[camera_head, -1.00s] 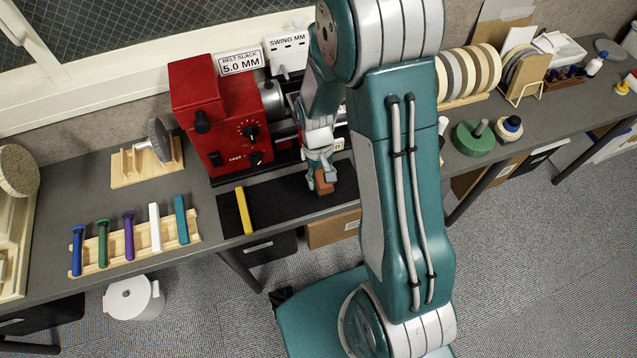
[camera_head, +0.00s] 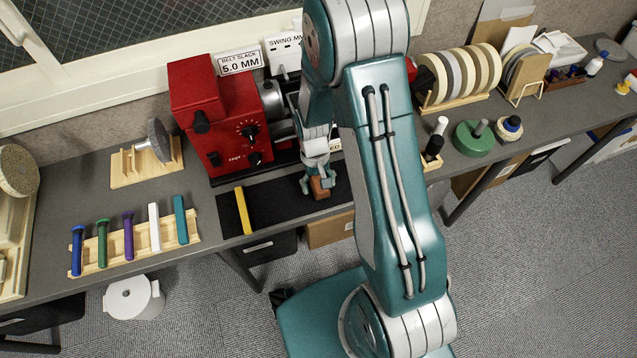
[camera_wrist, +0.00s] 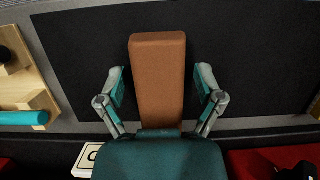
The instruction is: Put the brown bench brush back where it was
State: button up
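The brown brush (camera_head: 320,188) lies on the black mat (camera_head: 282,211) in front of the red machine. It shows as a plain brown block, and no bristles can be seen. In the wrist view the brush (camera_wrist: 158,75) lies lengthwise between the fingers of my gripper (camera_wrist: 161,88), with a clear gap on each side. My gripper (camera_head: 319,184) is open around the brush in the head view. The brush's near end is hidden by the gripper body in the wrist view.
A yellow bar (camera_head: 243,210) lies on the mat's left. A wooden rack (camera_head: 140,253) holds several coloured sticks. The red machine (camera_head: 216,115) stands behind the mat. A wooden holder (camera_wrist: 25,78) with a teal stick lies beside the mat, mostly hidden by my arm in the head view.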

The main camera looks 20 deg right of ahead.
dwell(0.3)
jog(key=v, duration=1.2)
jog(key=shift+r, duration=0.25)
jog(key=s+r+t, duration=0.4)
jog(key=s+r, duration=0.1)
jog(key=r, duration=0.8)
jog(key=s+r+t, duration=0.4)
jog(key=s+r, duration=0.5)
jog(key=s, duration=0.3)
jog(key=shift+t, duration=0.4)
